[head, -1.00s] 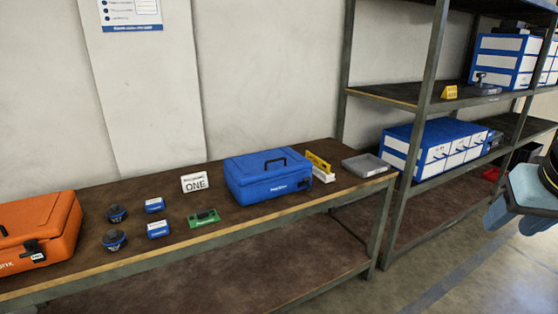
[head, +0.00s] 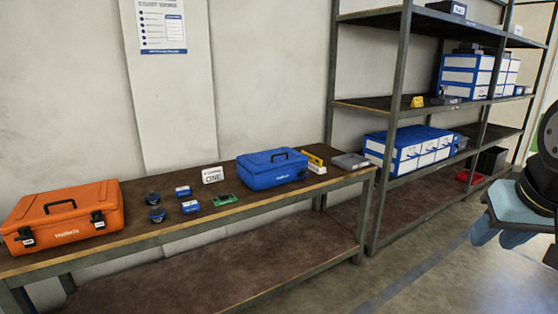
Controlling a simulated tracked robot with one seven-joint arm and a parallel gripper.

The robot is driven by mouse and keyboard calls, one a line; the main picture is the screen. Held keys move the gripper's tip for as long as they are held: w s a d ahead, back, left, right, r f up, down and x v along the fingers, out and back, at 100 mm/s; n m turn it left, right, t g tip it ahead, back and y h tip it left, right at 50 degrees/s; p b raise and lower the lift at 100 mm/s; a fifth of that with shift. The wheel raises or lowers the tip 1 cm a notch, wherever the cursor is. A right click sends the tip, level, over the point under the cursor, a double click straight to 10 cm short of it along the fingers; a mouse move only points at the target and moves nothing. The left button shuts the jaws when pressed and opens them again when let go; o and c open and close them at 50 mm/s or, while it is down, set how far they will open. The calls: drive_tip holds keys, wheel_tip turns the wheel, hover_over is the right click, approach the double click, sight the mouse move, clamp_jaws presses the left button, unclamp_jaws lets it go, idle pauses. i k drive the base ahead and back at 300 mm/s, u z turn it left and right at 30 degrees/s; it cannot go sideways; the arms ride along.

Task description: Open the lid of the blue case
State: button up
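The blue case (head: 270,170) stands on the brown workbench (head: 130,240), right of the bench's middle, with its lid shut. A black handle lies on top of the lid, and a latch shows at its front right corner. My gripper (head: 493,236) shows at the right edge, light blue and partly cut off by the frame. It is far from the case, over the floor in front of the shelves. Whether its fingers are apart is unclear.
An orange case (head: 65,215) is at the bench's left end. Small dark and blue items, a green board (head: 226,200) and a sign (head: 212,175) lie between the cases. A grey tray (head: 350,161) is right of the blue case. A metal shelf rack (head: 402,80) stands right; floor in front is clear.

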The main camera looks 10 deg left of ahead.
sight(270, 160)
drive_tip(key=u, duration=0.7)
drive_tip(key=i, duration=1.95)
drive_tip(key=z, duration=0.35)
